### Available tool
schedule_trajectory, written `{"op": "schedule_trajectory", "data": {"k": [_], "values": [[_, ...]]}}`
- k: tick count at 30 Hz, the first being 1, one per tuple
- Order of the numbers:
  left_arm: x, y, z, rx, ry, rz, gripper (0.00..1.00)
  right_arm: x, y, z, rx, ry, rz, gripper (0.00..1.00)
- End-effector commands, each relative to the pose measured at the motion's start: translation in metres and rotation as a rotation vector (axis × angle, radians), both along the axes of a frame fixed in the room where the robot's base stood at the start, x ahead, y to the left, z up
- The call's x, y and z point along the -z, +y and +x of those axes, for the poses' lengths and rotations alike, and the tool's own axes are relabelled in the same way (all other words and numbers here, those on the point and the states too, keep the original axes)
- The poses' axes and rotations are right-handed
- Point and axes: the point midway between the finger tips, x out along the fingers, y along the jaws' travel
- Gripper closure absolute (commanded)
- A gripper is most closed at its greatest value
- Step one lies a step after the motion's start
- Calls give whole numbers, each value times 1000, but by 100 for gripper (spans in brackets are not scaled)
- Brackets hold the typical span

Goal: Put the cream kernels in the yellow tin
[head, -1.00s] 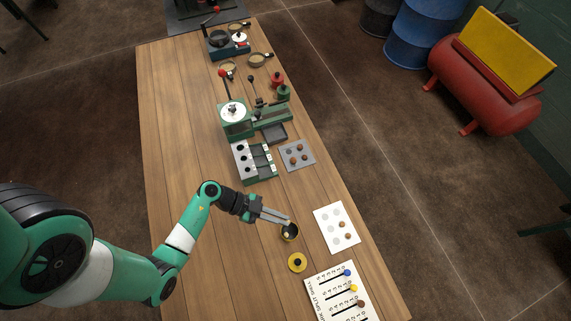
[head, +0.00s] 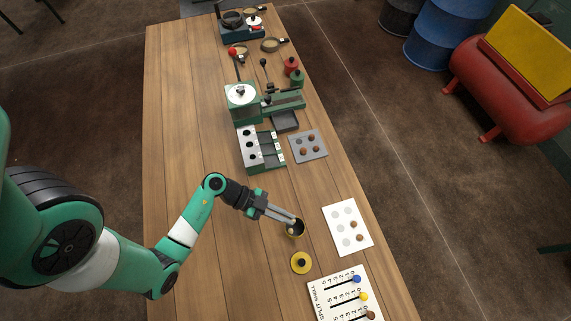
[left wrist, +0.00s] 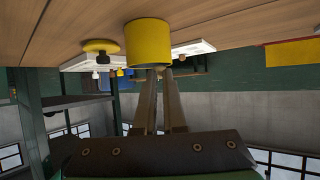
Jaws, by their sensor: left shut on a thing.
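The yellow tin (head: 295,231) stands open on the bench in the head view, its inside dark. It also shows upside down in the left wrist view (left wrist: 147,42). My left gripper (head: 297,221) is at the tin's mouth, its fingertips over the rim. It is shut on a small tan-cream kernel (left wrist: 159,69), mostly hidden between the fingertips. A white card (head: 338,247) right of the tin has pale round spots and brown kernels (head: 354,224). Whether any pale spot is a kernel I cannot tell. My right gripper is not in view.
A yellow lid with a black knob (head: 301,263) lies in front of the tin. A slider board (head: 325,283) is at the near right. A grey tray with brown kernels (head: 295,147), a green-and-white rack (head: 251,147) and a green machine (head: 241,105) stand farther back. The bench left is clear.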

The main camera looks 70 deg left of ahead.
Motion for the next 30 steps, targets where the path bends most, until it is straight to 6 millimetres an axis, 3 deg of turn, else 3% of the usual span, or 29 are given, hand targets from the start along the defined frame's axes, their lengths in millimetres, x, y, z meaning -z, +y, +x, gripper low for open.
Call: {"op": "schedule_trajectory", "data": {"k": [1,6,22,30], "values": [[0,0,0,0,0,0,89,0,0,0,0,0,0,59],[0,0,0,0,0,0,58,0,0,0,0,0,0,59],[-4,4,-3,-3,1,-1,57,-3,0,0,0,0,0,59],[-30,34,-35,-11,-1,1,57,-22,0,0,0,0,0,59]]}}
